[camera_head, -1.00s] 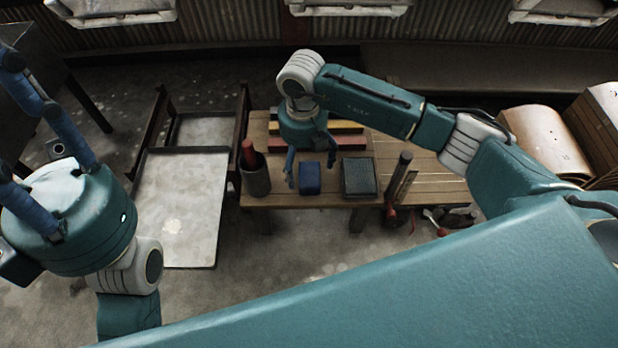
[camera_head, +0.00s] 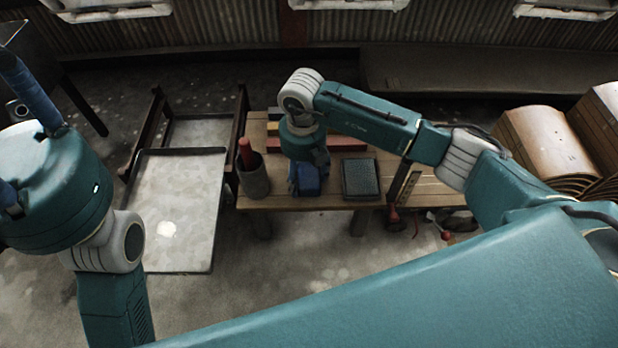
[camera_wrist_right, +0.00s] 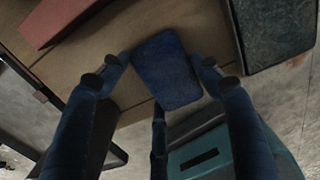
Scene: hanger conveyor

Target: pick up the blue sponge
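The blue sponge (camera_head: 311,181) lies near the front edge of the wooden table, partly covered by my right gripper (camera_head: 308,180). In the right wrist view the sponge (camera_wrist_right: 167,72) sits between the spread fingers of my right gripper (camera_wrist_right: 161,65). One fingertip is close at each side and a third finger is at its lower end. The fingers look open; whether any tip touches the sponge is unclear. My left gripper (camera_head: 30,95) is at the far left, away from the table, with its fingertips cut off by the frame.
Right of the sponge is a dark green-grey block (camera_head: 360,178), also seen in the right wrist view (camera_wrist_right: 272,28). A dark cup (camera_head: 254,180) with a red-handled item stands to the left. Coloured bars (camera_head: 345,144) lie behind. Tools (camera_head: 405,190) hang at the front edge.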

